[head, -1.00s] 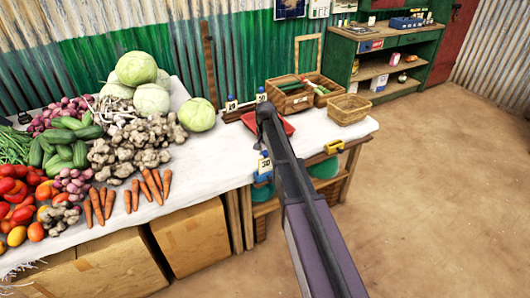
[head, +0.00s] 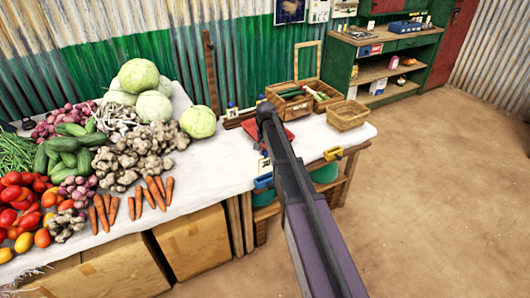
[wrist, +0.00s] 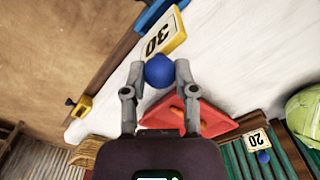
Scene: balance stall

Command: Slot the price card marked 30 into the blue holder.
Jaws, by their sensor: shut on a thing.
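The price card marked 30 (wrist: 158,40) has a black number on a pale face and a yellowish edge. My gripper (wrist: 160,71) is shut on the blue round knob at the card's end. In the head view the card (head: 264,165) shows just left of my arm, which hides my gripper. The blue holder (head: 263,181) is at the table's front edge, directly below the card in that view. In the wrist view the blue holder (wrist: 150,14) lies just beyond the card and is partly hidden by it. I cannot tell whether they touch.
A yellow holder (head: 333,154) is on the table edge to the right. A red tray (wrist: 180,117) lies near my gripper. A card marked 20 (wrist: 256,138) stands farther back. A wicker basket (head: 347,117) and heaped vegetables flank the white tabletop (head: 207,178).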

